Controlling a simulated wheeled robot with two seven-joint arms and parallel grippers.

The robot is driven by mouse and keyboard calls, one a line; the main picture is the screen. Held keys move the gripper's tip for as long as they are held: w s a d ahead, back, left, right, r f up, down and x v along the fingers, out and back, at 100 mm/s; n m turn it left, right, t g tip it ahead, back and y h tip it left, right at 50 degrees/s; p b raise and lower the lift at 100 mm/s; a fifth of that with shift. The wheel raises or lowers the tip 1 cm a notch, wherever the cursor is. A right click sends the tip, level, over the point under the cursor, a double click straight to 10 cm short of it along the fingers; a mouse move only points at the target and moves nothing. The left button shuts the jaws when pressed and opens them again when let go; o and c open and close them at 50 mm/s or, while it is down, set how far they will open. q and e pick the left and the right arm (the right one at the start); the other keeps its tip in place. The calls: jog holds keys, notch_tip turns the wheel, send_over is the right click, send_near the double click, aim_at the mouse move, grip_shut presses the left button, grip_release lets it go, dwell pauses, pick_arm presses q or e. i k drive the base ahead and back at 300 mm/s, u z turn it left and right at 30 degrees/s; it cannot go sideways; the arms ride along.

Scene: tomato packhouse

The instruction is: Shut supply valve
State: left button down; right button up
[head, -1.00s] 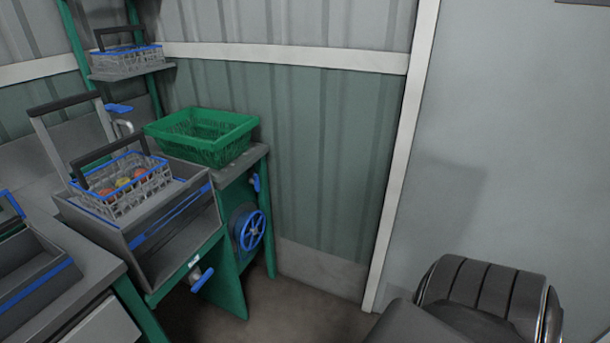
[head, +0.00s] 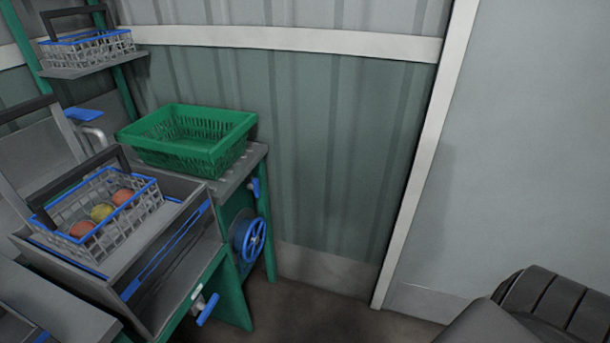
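Several blue controls show on the green-framed bench, and I cannot tell from the picture which is the supply valve. A round blue handwheel (head: 254,240) with spokes is on the bench's right side, low down. A blue lever handle (head: 207,310) sticks out of the front below the sink-like trough. A small blue handle (head: 256,188) is near the bench's top right corner. A blue-topped tap (head: 84,114) stands behind the trough. Neither of my grippers is in view, and nothing of mine touches these controls.
A grey trough (head: 190,232) holds a wire basket (head: 150,198) with red and yellow tomatoes. A green crate (head: 200,150) sits on the bench behind it. Another wire basket (head: 85,50) is on a shelf. Bare floor (head: 310,312) lies right of the bench, before the wall.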

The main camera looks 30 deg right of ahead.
aim_at(254, 187)
jog(key=z, duration=0.4)
jog(key=i, duration=0.35)
jog(key=z, duration=0.3)
jog(key=k, duration=1.3)
jog(key=z, duration=0.4)
jog(key=i, duration=0.45)
jog(key=z, duration=0.7)
jog(key=i, duration=1.45)
jog(key=u, duration=1.05)
jog(key=i, duration=0.3)
jog(key=u, duration=0.35)
